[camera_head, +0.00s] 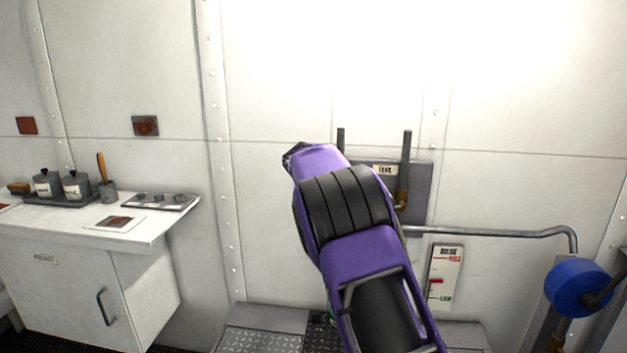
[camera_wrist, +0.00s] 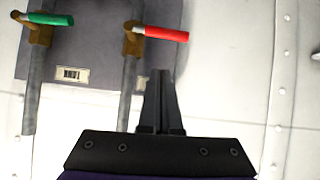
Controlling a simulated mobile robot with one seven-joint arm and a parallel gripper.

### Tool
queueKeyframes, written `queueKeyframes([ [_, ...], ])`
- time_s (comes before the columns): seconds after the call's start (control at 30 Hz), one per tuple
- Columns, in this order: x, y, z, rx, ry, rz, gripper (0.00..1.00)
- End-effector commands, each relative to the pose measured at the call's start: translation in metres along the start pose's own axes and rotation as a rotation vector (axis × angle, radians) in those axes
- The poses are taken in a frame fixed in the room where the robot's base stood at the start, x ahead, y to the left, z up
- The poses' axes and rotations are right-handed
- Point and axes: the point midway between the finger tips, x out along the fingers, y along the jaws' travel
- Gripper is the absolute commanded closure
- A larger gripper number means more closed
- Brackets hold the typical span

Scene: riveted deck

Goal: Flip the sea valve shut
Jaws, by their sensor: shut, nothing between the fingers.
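In the wrist view a red lever (camera_wrist: 166,34) sticks out sideways from a brass valve on a grey pipe (camera_wrist: 129,85). A green lever (camera_wrist: 50,19) sticks out sideways from a second brass valve at the upper left. The label (camera_wrist: 72,75) between the pipes is too small to read, so I cannot tell which valve is the sea valve. My gripper (camera_wrist: 162,76) is shut and empty, its tips just below the red lever in the picture, apparently apart from it. In the head view my arm hides the gripper and levers; one brass valve (camera_head: 402,199) shows.
A grey backing panel (camera_head: 420,183) is on the white riveted wall. A pipe (camera_head: 490,233) runs right towards a blue wheel (camera_head: 578,287). A gauge plate (camera_head: 444,276) is below it. A white cabinet (camera_head: 150,275) with jars stands at left.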

Motion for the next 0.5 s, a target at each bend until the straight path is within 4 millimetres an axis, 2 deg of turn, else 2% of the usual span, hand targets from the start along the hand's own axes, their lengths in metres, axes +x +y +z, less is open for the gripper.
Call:
queueKeyframes([
  [0.1, -0.024, -0.001, 0.0, 0.0, 0.002, -0.004, 1.0],
  [0.23, -0.044, 0.0, 0.0, 0.002, 0.002, -0.004, 1.0],
  [0.5, -0.062, 0.002, 0.001, 0.0, 0.0, -0.002, 1.0],
])
